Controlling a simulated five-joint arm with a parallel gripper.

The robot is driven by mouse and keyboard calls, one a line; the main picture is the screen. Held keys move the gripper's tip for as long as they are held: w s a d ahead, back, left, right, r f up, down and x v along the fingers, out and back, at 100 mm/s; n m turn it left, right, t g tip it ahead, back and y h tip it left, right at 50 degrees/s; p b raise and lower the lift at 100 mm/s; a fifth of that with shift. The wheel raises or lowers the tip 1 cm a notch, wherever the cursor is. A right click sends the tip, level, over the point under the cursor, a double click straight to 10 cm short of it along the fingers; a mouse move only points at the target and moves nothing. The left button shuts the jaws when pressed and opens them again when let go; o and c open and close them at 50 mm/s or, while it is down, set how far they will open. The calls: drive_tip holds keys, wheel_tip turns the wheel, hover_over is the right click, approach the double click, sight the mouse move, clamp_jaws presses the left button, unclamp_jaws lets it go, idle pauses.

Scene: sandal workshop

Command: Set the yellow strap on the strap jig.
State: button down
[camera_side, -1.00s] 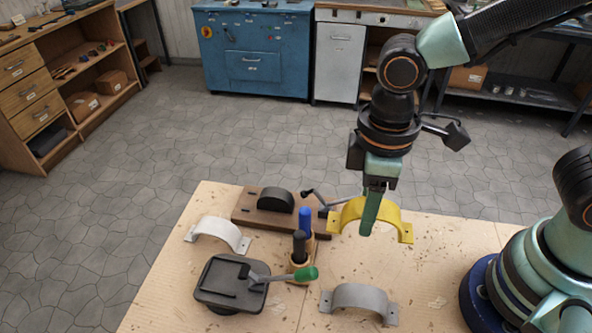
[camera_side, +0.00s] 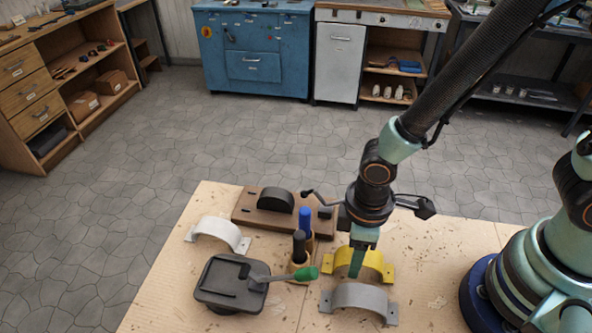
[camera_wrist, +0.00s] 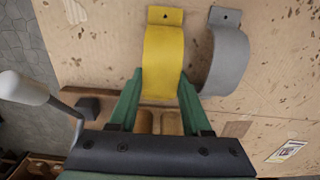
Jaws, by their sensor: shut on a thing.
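The yellow strap (camera_side: 374,259) is an arched band with flat drilled ends. It is right behind a grey strap (camera_side: 358,297) in the side view. My gripper (camera_side: 357,263) is shut on the yellow strap, low over the board; I cannot tell if its ends touch the board. In the wrist view, the green fingers of my gripper (camera_wrist: 160,92) stand on both sides of the yellow strap (camera_wrist: 163,58). The strap jig (camera_side: 262,220) appears to be the brown wooden base with a black half-round form (camera_side: 276,200) and a lever, farther back; its form is empty.
A white strap (camera_side: 217,231) lies at the left. A black fixture (camera_side: 232,285) with a green-handled lever (camera_side: 307,274) stands at the front. Wooden holders with blue and black tools (camera_side: 303,243) stand between the jig and my gripper. The right of the work board (camera_side: 440,260) is clear.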

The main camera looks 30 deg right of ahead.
drive_tip(key=shift+f, duration=0.25)
drive_tip(key=shift+c, duration=1.8)
unclamp_jaws()
wheel_tip(320, 180, up, 12)
drive_tip(key=w+d+r+m+t, duration=0.2)
drive_tip(key=w+d+r+m, duration=0.1)
drive_tip(key=w+d+r, duration=0.1)
drive_tip(key=d+r, duration=0.1)
drive_tip(key=d, duration=0.1)
drive_tip(key=shift+w+d+r+m+y, duration=0.15)
drive_tip(key=shift+w+d+m+y, duration=0.15)
drive_tip(key=shift+m+y, duration=0.1)
drive_tip(key=shift+o, duration=0.6)
drive_tip(key=w+d+r+m+t, duration=0.1)
drive_tip(key=d+r+m+t, duration=0.2)
drive_tip(key=d, duration=0.8)
wheel_tip(320, 180, up, 3)
drive_tip(key=shift+w+r+m+t+h, duration=0.1)
drive_tip(key=shift+w+m+t+h, duration=0.25)
drive_tip(key=shift+m, duration=0.75)
